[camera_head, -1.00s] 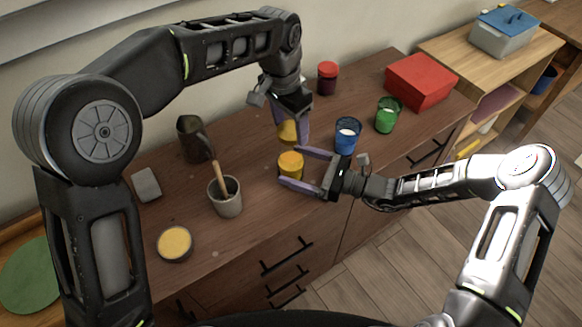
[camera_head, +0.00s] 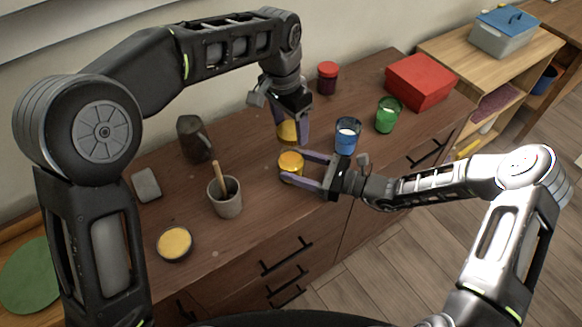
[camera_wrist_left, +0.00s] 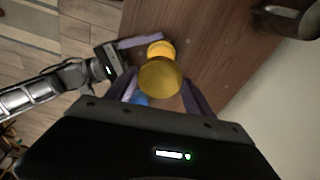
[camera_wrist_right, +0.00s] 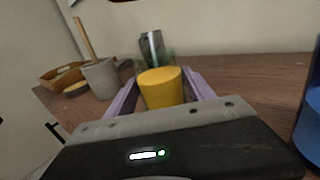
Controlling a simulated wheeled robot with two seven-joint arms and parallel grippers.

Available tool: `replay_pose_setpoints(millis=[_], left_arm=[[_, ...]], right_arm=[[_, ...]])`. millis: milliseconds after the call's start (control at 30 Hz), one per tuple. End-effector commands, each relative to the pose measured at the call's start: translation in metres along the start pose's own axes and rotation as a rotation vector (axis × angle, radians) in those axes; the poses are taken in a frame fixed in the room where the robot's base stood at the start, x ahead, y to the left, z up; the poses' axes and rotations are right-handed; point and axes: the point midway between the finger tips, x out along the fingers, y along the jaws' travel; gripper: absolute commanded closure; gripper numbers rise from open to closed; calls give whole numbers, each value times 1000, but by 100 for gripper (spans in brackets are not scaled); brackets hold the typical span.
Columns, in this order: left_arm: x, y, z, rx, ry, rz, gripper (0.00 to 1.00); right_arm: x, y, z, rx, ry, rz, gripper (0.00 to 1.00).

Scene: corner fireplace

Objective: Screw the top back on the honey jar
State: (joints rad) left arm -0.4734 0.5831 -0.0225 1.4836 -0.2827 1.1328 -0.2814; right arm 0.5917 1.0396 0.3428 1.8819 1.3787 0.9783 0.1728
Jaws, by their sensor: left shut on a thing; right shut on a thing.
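A yellow honey jar (camera_head: 291,166) stands on the wooden counter. My right gripper (camera_head: 295,167) is shut on its sides from the right, and the jar (camera_wrist_right: 162,90) fills the space between the fingers in the right wrist view. My left gripper (camera_head: 289,130) is above and behind the jar, pointing down, shut on a golden round top (camera_head: 287,131). The fingers partly hide the top in the head view.
Blue (camera_head: 347,135) and green (camera_head: 387,115) cups stand right of the grippers. A red-lidded jar (camera_head: 327,78) and red box (camera_head: 420,82) are behind. A dark mug (camera_head: 193,140), grey cup with a wooden stick (camera_head: 226,198) and yellow-filled dish (camera_head: 174,243) stand left.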

Motion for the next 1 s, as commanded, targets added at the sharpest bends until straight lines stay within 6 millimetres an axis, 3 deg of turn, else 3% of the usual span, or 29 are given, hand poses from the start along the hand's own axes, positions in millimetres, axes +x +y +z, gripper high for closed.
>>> replay_pose_setpoints(millis=[333, 567, 1000], left_arm=[[0, 0, 0, 0, 0, 0, 76], [2, 0, 0, 0, -1, 0, 76], [50, 0, 6, 0, -1, 1, 76]], right_arm=[[0, 0, 0, 0, 0, 0, 100], [0, 0, 0, 0, 0, 0, 100], [0, 0, 0, 0, 0, 0, 100]])
